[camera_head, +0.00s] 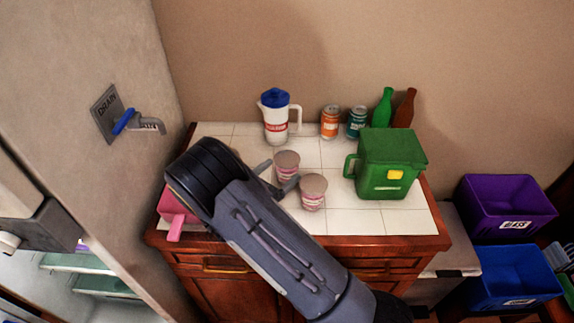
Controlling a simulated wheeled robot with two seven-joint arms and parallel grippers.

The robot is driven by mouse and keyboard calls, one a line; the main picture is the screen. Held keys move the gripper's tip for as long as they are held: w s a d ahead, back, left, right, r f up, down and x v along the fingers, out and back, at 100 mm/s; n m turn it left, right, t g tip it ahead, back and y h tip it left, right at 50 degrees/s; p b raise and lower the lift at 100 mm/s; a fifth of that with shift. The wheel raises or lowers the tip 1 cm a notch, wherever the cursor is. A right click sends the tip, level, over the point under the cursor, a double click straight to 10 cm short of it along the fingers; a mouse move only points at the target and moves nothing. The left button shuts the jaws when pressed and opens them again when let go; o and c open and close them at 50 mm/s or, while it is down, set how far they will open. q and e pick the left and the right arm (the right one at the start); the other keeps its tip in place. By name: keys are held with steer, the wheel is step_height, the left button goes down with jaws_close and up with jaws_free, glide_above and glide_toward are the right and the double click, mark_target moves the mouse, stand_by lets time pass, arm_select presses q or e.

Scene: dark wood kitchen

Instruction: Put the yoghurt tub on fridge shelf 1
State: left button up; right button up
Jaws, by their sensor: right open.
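Two yoghurt tubs with pale lids and pink-and-white sides stand upright on the white tiled counter top. The farther tub (287,165) is close to my right gripper (283,173), and the nearer tub (313,192) stands just right of it. My right gripper is open, its fingers reaching out from behind my forearm beside the farther tub. I cannot tell whether they touch it. The fridge interior shows at the lower left, with pale green shelves (75,262); I cannot tell which is shelf 1. My left gripper is not in view.
A blue-lidded jug (276,120), an orange can (330,123), a teal can (356,122) and two bottles stand at the back. A green box-shaped container (390,165) stands right. A pink object (173,211) is partly hidden by my arm. Purple (505,208) and blue (514,277) bins stand right.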

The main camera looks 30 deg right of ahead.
mark_target(290, 163)
steer(key=p+x, duration=0.1)
steer(key=x, duration=0.4)
steer(key=shift+d, duration=0.15)
steer(key=shift+c, duration=0.4)
steer(key=c, duration=1.2)
steer(key=shift+o, duration=0.2)
steer(key=shift+r, duration=0.1)
